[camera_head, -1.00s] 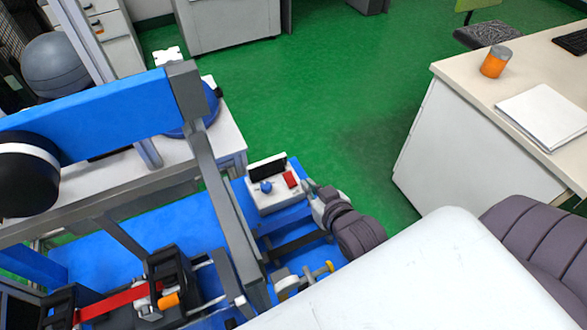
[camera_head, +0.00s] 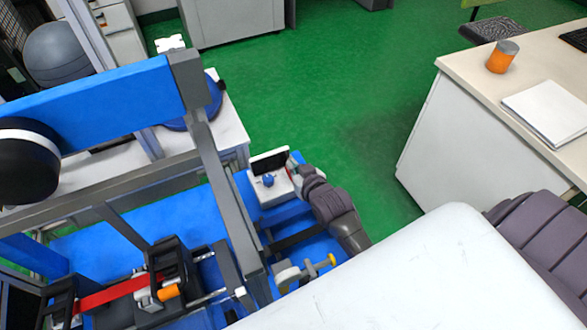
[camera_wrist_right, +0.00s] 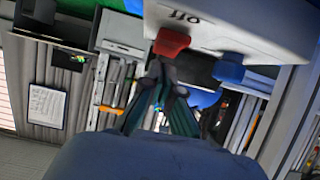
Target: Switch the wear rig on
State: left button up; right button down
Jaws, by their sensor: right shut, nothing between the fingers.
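The wear rig (camera_head: 225,205) has a blue bed, grey posts and a blue beam with a round black weight. Its white control box (camera_head: 272,196) has a dark display (camera_head: 270,160) and a blue knob (camera_head: 268,180). My right gripper (camera_head: 296,172) is at the box's right side, shut and empty, and hides most of the red switch in the head view. In the right wrist view the red switch (camera_wrist_right: 171,42) is just beyond the shut fingertips (camera_wrist_right: 162,72); contact is unclear. The blue knob (camera_wrist_right: 229,70) and upside-down "off" lettering show there too. My left gripper is out of view.
A red strap (camera_head: 108,296) and an orange part (camera_head: 169,292) lie on the rig at lower left. A yellow-handled part (camera_head: 325,263) is below my right wrist. A desk (camera_head: 470,130) with an orange can (camera_head: 502,57) stands at right. Green floor lies clear between.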

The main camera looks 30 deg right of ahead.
jog(key=shift+w+f, duration=0.2)
jog(key=shift+f, duration=0.3)
